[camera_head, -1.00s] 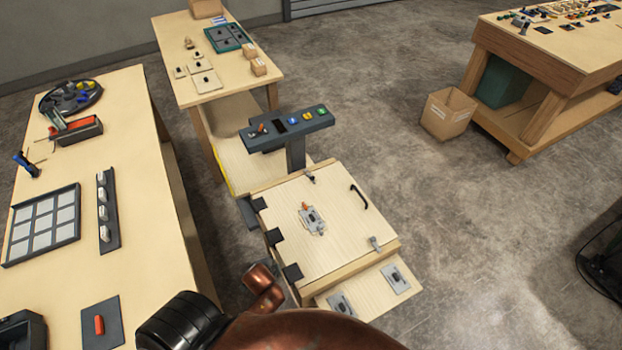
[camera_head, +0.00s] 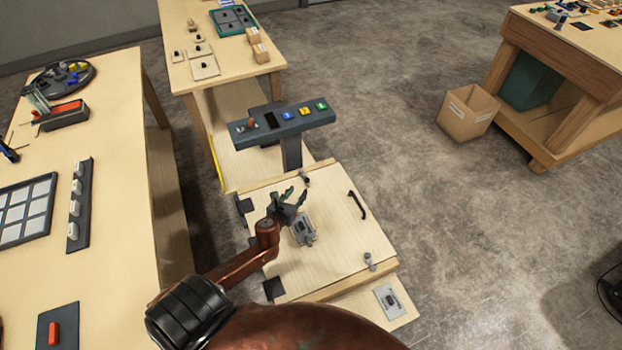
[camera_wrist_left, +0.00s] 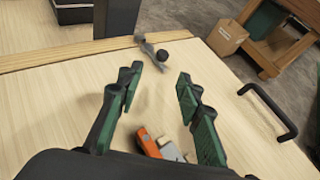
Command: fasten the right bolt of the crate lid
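The crate lid (camera_head: 338,213) is a pale wooden panel lying flat, with a black handle (camera_head: 356,204). One small bolt (camera_head: 305,178) is at its far edge and another (camera_head: 370,262) at its near right corner; I cannot tell which is the right bolt. My left gripper (camera_head: 289,198) is above the lid, open and empty. In the left wrist view, its green fingers (camera_wrist_left: 157,95) are spread apart, and a bolt with a black knob (camera_wrist_left: 160,54) lies beyond the tips, not touched. My right gripper is not in view.
A grey plate fitting (camera_head: 303,231) sits mid-lid under my left gripper; an orange part (camera_wrist_left: 148,143) shows there in the wrist view. A grey console (camera_head: 285,122) with coloured buttons stands behind the lid. Another plate fitting (camera_head: 390,299) is in front.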

